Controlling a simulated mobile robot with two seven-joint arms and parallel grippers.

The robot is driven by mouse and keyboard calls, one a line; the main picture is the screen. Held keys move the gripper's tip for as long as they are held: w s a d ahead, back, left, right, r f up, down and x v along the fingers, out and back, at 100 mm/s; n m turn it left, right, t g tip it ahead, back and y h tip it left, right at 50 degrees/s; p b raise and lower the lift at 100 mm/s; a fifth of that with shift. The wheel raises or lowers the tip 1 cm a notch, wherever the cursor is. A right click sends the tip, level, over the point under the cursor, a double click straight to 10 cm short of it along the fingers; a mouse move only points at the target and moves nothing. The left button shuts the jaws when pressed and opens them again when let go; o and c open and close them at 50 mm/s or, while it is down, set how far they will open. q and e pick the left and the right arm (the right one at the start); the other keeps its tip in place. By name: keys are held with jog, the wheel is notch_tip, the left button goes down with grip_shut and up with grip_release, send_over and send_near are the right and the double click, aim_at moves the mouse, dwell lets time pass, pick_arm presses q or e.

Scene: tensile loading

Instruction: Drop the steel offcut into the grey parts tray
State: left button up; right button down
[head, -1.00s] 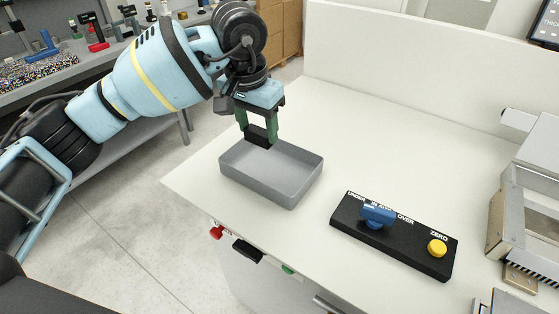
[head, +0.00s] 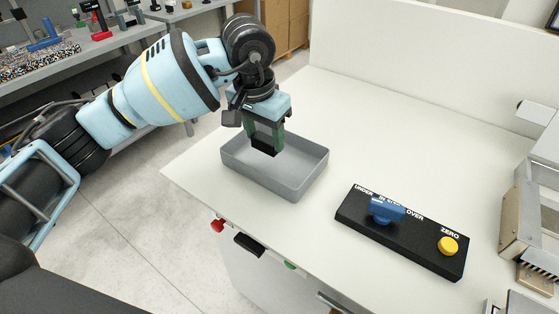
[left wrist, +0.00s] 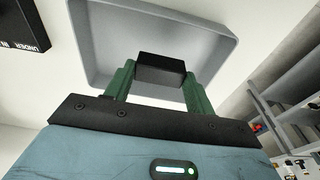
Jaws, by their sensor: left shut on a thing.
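The grey parts tray (head: 297,190) is an open rectangular tray on the white worktop; its visible floor is empty. It also shows beyond my fingers in the left wrist view (left wrist: 100,28). My left gripper (head: 265,145) points down over the far part of the tray. Its green fingers are shut on the steel offcut (head: 263,151), which looks like a small black block. The offcut shows between the fingertips in the left wrist view (left wrist: 160,68). It appears inside the tray's outline, but its exact height above the floor is hard to tell. My right gripper is not in view.
A black control box (head: 405,235) with a blue lever (head: 386,210) and a yellow button (head: 448,246) sits right of the tray. A metal machine (head: 535,200) stands at the right edge. A white panel (head: 430,70) closes the back. Worktop between tray and panel is clear.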

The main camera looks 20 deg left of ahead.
pick_arm(q)
jog(key=shift+f, duration=0.35)
jog(key=o, duration=1.3)
